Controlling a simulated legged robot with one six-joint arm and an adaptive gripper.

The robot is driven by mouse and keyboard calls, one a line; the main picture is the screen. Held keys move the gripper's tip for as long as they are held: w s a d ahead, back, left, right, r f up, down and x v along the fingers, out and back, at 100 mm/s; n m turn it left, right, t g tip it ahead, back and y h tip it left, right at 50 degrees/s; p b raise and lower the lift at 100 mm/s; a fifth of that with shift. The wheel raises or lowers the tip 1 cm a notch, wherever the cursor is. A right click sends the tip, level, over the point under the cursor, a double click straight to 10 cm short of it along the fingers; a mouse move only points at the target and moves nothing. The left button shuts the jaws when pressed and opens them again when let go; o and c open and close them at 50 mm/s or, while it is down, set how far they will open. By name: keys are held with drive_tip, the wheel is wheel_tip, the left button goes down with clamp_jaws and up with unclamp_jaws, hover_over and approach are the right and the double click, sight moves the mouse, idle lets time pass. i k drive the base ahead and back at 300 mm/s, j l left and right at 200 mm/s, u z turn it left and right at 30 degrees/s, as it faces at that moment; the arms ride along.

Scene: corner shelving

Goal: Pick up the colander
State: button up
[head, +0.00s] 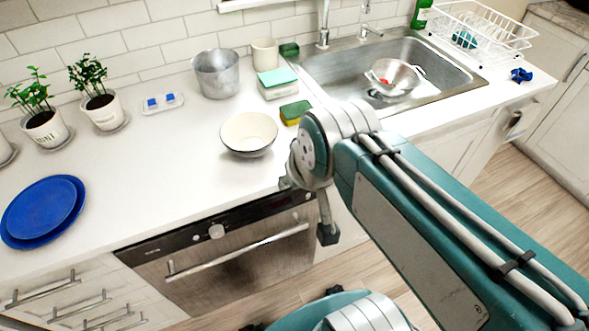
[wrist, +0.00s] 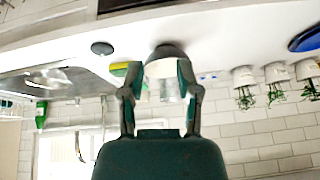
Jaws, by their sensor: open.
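The colander (head: 393,77) is a round metal bowl with a handle, sitting inside the steel sink (head: 340,68) in the head view. Something small and red shows in it. In the wrist view, which is upside down, the colander (wrist: 50,77) is small and blurred in the sink at the left. My gripper (wrist: 158,72) is open with nothing between its fingers, and points across the counter toward the bowl and pot. In the head view my arm hides most of the gripper; a dark finger part (head: 328,235) shows in front of the oven. The gripper is well apart from the colander.
A white bowl (head: 249,134), metal pot (head: 217,74), sponge (head: 295,112) and stacked boxes (head: 278,84) stand left of the sink. A faucet (head: 323,25) rises behind it. A dish rack (head: 482,32) stands at right. The front left counter is clear beside blue plates (head: 42,212).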

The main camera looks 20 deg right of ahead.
sight(383, 90)
drive_tip(key=z, duration=1.35)
drive_tip(key=i+l+u, duration=0.1)
drive_tip(key=u, duration=0.3)
drive_tip(key=i+l+u, duration=0.1)
drive_tip(key=u, duration=0.35)
drive_tip(key=i+l+u, duration=0.15)
drive_tip(key=l, duration=0.5)
drive_tip(key=i+l+u, duration=0.2)
drive_tip(key=l, duration=0.45)
drive_tip(key=l+u, duration=0.15)
drive_tip(key=l, duration=0.5)
drive_tip(key=i+l, duration=0.1)
drive_tip(key=l, duration=0.45)
